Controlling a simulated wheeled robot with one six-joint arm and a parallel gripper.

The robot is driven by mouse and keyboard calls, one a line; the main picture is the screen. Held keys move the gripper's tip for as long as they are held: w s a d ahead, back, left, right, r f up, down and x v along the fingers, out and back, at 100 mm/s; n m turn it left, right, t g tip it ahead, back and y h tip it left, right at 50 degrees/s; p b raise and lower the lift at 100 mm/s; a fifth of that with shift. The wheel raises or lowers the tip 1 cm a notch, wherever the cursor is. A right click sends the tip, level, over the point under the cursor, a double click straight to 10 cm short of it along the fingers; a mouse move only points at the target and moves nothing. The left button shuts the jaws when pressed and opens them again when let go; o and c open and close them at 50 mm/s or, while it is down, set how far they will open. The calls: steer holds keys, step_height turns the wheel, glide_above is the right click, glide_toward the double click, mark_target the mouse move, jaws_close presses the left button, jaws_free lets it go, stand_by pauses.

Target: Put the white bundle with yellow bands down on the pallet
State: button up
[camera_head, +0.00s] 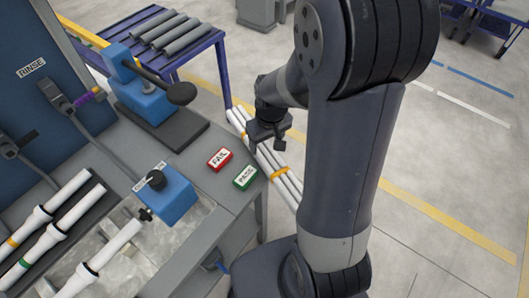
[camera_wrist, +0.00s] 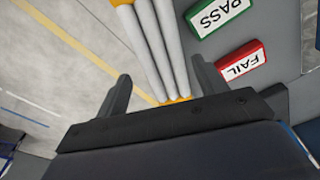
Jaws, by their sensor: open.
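The white bundle (camera_head: 264,153) is several long white pipes with yellow-orange bands. It lies slanting beside the workbench in the head view, partly hidden by my gripper and arm. My gripper (camera_head: 266,146) is over the bundle's middle. In the wrist view my gripper (camera_wrist: 160,76) is open, its two fingers apart. The bundle (camera_wrist: 149,45) runs up the picture from between the fingers, with one band (camera_wrist: 172,99) near the gripper body. I cannot tell how much height separates them. No pallet can be made out; what lies beneath the bundle is unclear.
The workbench (camera_head: 232,199) carries a red FAIL block (camera_head: 219,159), a green PASS block (camera_head: 245,177) and blue clamps. White pipes lie at the left. A blue table (camera_head: 190,55) with grey pipes stands behind. The floor at the right (camera_head: 440,150) is clear.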

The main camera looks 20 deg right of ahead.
mark_target(265, 149)
steer(key=shift+w+a+f, duration=0.1)
steer(key=shift+w+f, duration=0.1)
steer(key=shift+f, duration=1.05)
steer(key=shift+w+a+f, duration=0.1)
steer(key=shift+w+f, duration=0.05)
steer(key=shift+f, duration=1.1)
steer(key=c, duration=1.1)
